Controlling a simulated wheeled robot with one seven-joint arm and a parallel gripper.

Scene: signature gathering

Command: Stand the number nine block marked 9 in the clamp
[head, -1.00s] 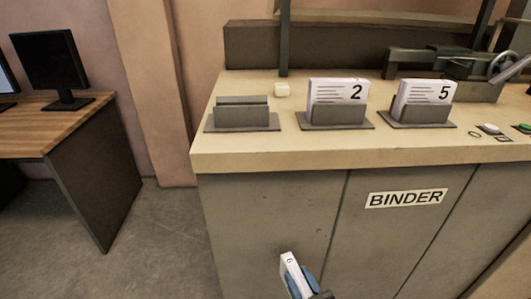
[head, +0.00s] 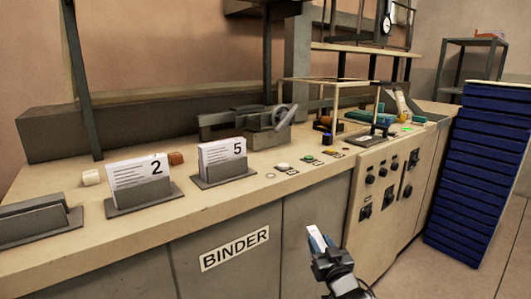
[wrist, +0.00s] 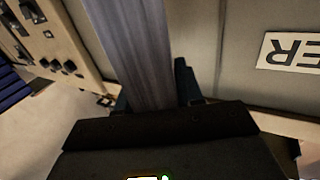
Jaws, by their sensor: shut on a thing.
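My gripper (head: 326,258) is shut on a white block (head: 317,239), held upright in front of the binder counter, below its top. The block's number cannot be read now. In the wrist view the block (wrist: 128,45) shows its grey, finely lined edge between the dark fingers (wrist: 150,98). A dark metal device with a lighter lever (head: 262,120) stands at the back of the counter; it may be the clamp, but I cannot tell its opening. Block 2 (head: 140,178) and block 5 (head: 222,155) stand in grey holders. Another grey holder (head: 35,218) at far left looks empty.
The beige counter top (head: 285,205) carries buttons (head: 308,158) near its front edge. A stack of blue trays (head: 475,175) stands at right. Floor is free at lower right.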

